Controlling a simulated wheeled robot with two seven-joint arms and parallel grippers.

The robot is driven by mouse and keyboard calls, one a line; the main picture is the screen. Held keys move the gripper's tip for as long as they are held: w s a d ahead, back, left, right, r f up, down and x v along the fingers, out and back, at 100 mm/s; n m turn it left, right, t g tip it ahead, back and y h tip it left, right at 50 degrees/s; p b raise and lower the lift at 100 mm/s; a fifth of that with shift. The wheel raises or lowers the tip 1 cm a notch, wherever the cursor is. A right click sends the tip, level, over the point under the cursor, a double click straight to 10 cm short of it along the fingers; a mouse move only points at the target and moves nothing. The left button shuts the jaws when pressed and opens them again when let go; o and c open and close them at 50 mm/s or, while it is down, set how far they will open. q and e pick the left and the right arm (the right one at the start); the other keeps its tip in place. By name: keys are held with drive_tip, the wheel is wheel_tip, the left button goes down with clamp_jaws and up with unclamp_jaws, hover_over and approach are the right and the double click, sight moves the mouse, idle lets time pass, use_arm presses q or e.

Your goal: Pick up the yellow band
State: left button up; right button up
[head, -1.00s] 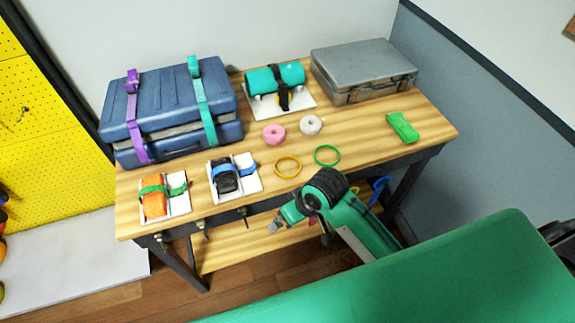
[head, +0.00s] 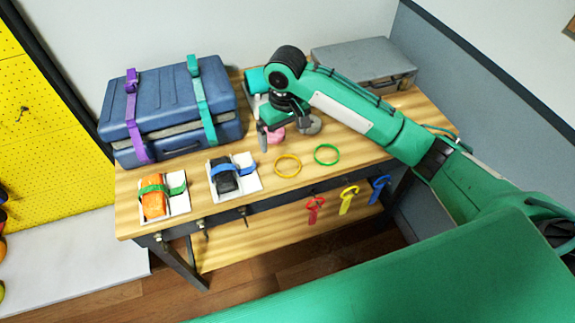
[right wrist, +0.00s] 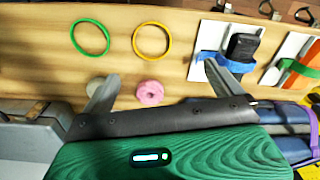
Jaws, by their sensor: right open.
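The yellow band (head: 276,169) is a thin ring lying flat on the wooden bench. It also shows in the right wrist view (right wrist: 135,40), whole and uncovered. A matching green band (head: 315,154) lies just right of it in the head view. My right gripper (head: 287,136) is above the bench, behind the yellow band in the head view, over the pink and white rolls. Its fingers are wide apart and empty. In the right wrist view my right gripper (right wrist: 161,71) has the yellow band just beyond its fingertips, touching neither. My left gripper is not in view.
A pink roll (right wrist: 150,94) lies between the fingers in the wrist view. Left of the bands are white trays with a black item (head: 224,178) and an orange item (head: 154,203). Behind stand a blue strapped case (head: 165,105) and a grey case (head: 365,60). Coloured straps hang at the front.

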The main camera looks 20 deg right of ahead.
drive_tip(key=w+r, duration=0.1)
drive_tip(key=p, duration=0.1)
hover_over(288, 169)
drive_tip(key=f, duration=0.5)
drive_tip(key=w+f, duration=0.1)
drive_tip(key=f, duration=0.2)
drive_tip(key=shift+f, duration=0.1)
drive_tip(key=f+p, duration=0.1)
drive_tip(key=f, duration=0.1)
drive_tip(key=s+f, duration=0.1)
drive_tip(key=f, duration=0.1)
drive_tip(key=shift+d+p, duration=0.1)
drive_tip(key=shift+p, duration=0.3)
drive_tip(key=shift+w+f, duration=0.1)
drive_tip(key=shift+f, duration=0.55)
drive_tip(key=c, duration=1.1)
